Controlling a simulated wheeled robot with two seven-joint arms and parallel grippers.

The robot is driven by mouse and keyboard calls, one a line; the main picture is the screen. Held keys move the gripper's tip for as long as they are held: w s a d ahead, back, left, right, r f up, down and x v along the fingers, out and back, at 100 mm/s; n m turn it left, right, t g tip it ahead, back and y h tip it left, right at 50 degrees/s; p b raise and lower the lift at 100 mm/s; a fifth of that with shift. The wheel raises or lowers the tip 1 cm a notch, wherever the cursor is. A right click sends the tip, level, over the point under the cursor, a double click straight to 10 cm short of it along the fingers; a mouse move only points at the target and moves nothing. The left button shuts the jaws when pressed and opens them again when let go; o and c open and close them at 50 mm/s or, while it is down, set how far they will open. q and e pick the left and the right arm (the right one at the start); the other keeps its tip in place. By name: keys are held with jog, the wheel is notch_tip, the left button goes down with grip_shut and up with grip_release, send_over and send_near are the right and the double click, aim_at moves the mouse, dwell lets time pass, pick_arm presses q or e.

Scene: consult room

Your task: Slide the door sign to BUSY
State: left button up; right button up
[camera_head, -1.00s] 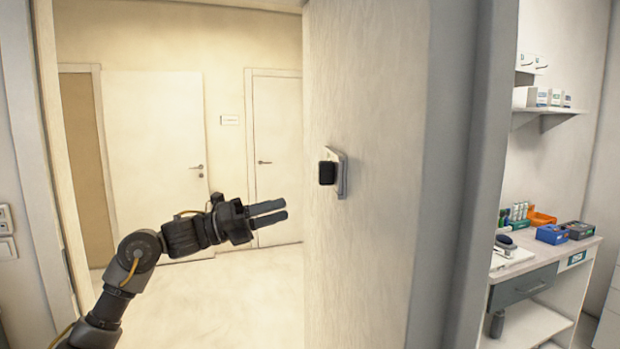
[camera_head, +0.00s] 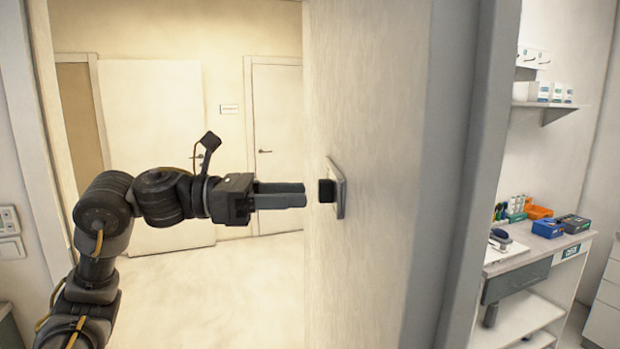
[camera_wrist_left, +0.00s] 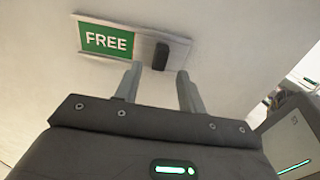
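The door sign (camera_head: 340,188) is mounted on the door face (camera_head: 375,120) and is seen nearly edge-on in the head view. Its dark slider knob (camera_head: 326,190) sticks out toward my gripper. In the left wrist view the sign (camera_wrist_left: 145,45) shows a green FREE panel (camera_wrist_left: 106,40) at its left, with the black knob (camera_wrist_left: 161,56) toward its right. My left gripper (camera_head: 304,195) points at the knob, its fingertips just short of it or beside it. In the wrist view its fingers (camera_wrist_left: 157,72) are apart with nothing between them; the knob lies beyond, between their tips. My right gripper is not in view.
The door frame (camera_head: 465,170) stands right of the door. Beyond it are a desk (camera_head: 530,250) with boxes and a shelf (camera_head: 550,104). A hallway with closed doors (camera_head: 277,140) lies behind my left arm.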

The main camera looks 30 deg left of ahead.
aim_at(327, 191)
pick_arm(q)
jog(key=shift+p+x, duration=0.6)
jog(key=shift+x, duration=1.2)
grip_shut()
